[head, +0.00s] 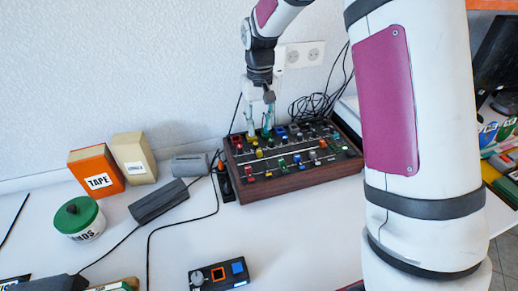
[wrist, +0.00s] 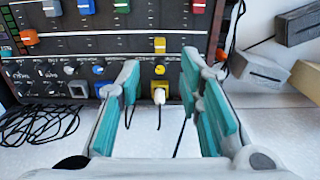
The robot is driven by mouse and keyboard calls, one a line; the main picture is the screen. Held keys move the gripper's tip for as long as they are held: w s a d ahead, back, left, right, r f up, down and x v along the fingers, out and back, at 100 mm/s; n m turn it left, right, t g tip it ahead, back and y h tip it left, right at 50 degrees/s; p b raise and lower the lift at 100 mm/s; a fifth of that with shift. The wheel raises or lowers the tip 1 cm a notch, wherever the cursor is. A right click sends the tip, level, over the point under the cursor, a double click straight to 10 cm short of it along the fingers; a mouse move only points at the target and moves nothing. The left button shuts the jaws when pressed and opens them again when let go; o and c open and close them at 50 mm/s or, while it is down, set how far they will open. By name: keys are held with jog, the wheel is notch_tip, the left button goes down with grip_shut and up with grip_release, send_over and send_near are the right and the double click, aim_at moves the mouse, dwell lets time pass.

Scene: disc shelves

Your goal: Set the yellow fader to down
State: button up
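The mixing console (head: 290,180) is a dark panel in a wooden case, with coloured fader caps and knobs. A yellow fader cap (wrist: 160,45) shows in the wrist view, ahead of and between my fingertips; a yellow cap (head: 259,153) also shows in the head view, just in front of my gripper. My gripper (head: 259,133) is over the console's back left part. In the wrist view its teal-padded fingers (wrist: 160,62) are apart, with nothing gripped. Contact with the panel cannot be told.
Black cables (head: 312,105) lie behind the console. A grey adapter (head: 158,201), TAPE box (head: 97,168), beige box (head: 134,157) and green-lidded tin (head: 79,218) stand to its left. A small button box (head: 219,276) lies in front. White table between is mostly clear.

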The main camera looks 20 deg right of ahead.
aim_at(260, 152)
notch_tip(260, 152, down, 10)
jog(key=shift+f+b, duration=0.1)
jog(key=shift+b, duration=0.2)
grip_shut()
